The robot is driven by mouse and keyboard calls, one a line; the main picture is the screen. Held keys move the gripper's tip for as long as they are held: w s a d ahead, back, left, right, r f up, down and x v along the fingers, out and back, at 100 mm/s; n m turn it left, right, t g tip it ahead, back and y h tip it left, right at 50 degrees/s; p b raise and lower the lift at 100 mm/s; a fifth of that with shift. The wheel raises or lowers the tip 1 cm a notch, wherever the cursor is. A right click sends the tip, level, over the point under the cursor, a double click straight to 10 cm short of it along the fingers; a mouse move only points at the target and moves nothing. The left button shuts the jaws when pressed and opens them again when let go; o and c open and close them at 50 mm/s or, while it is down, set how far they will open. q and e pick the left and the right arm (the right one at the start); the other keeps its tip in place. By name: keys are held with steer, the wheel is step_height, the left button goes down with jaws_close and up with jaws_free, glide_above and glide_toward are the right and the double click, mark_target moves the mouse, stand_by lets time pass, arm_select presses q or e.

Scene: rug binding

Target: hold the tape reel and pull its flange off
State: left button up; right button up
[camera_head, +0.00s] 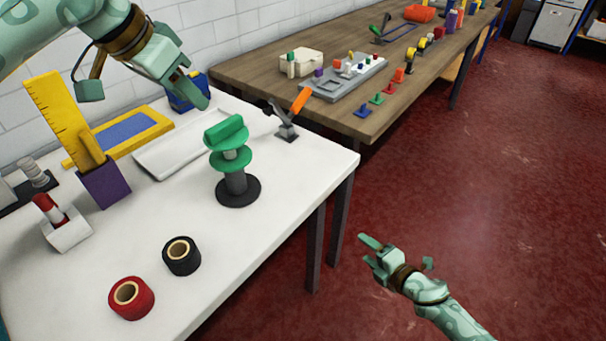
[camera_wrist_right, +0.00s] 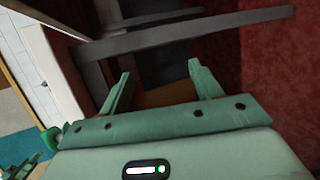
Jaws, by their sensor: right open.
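The tape reel (camera_head: 236,185) stands upright on the white table (camera_head: 205,225). It has a black disc base, a grey core, and green discs with a green grip-like block (camera_head: 224,131) on top. I cannot tell exactly which green part is the flange. My left gripper (camera_head: 190,88) is above the back of the table, up and left of the reel and apart from it; its jaw gap is unclear. My right gripper (camera_head: 369,251) is open and empty, off the table's right side above the red floor. Its two spread fingers also show in the right wrist view (camera_wrist_right: 163,82).
Black tape (camera_head: 182,256) and red tape (camera_head: 131,298) lie at the front. A tape dispenser (camera_head: 65,228), a purple holder with a yellow ruler (camera_head: 104,184), a white tray (camera_head: 163,158) and an orange-handled tool (camera_head: 287,131) surround the reel. A wooden bench (camera_head: 400,118) stands behind.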

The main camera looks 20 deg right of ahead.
steer(key=w+a+r+n+y, duration=0.2)
steer(key=r+n, duration=0.3)
steer(key=r, duration=0.3)
steer(key=w+a+r+n+y, duration=0.2)
steer(key=w+r+n, duration=0.15)
steer(key=r, duration=0.35)
steer(key=w+a+r+n+y, duration=0.2)
steer(key=r+n, duration=0.4)
steer(key=r, duration=0.2)
steer(key=n+g, duration=0.5)
steer(key=n, duration=0.4)
glide_toward(243, 175)
steer(key=x, duration=1.2)
steer(key=shift+w+a, duration=0.15)
steer(key=shift+a, duration=0.05)
